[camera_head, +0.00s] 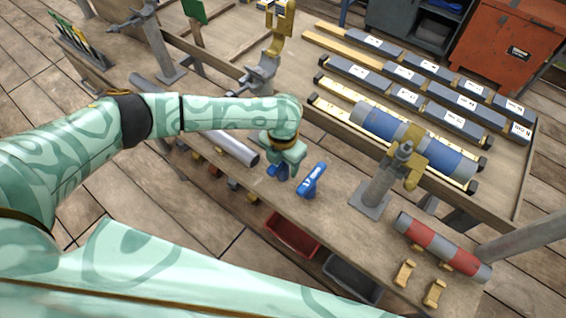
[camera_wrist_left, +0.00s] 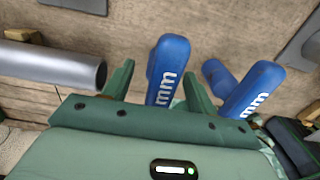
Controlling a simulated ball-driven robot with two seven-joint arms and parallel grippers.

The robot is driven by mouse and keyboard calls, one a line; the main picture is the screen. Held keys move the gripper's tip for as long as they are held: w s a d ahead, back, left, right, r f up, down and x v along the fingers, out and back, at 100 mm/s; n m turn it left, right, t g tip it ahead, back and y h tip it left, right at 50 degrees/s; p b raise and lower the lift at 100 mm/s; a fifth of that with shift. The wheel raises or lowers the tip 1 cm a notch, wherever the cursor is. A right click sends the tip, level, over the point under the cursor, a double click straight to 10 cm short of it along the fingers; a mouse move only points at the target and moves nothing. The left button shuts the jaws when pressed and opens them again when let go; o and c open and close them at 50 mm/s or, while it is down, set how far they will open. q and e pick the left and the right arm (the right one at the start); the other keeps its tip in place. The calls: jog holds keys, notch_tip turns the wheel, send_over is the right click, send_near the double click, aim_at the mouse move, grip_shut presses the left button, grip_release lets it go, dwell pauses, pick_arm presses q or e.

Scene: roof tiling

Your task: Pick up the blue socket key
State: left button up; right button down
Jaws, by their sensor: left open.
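Two blue socket keys with white "mm" lettering stand on the workbench. One key (camera_head: 312,181) shows clearly in the head view; it appears at the right in the left wrist view (camera_wrist_left: 250,90), outside my fingers. The other key (camera_wrist_left: 168,70) lies between my two green fingers in the left wrist view; in the head view only a bit of its blue (camera_head: 281,173) shows under my gripper. My left gripper (camera_head: 285,165) is open around it, pointing down. I cannot tell whether the fingers touch it. My right gripper is not in view.
A grey pipe (camera_wrist_left: 55,64) lies left of my fingers. A grey clamp stand (camera_head: 376,190) and a red-banded cylinder (camera_head: 443,247) are to the right on the workbench (camera_head: 335,215). Red (camera_head: 292,236) and dark (camera_head: 351,278) bins sit below its front edge.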

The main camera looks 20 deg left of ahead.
pick_arm(q)
jog(key=c, duration=1.2)
jog(key=shift+r, duration=0.1)
grip_shut()
jog(key=shift+r, duration=0.1)
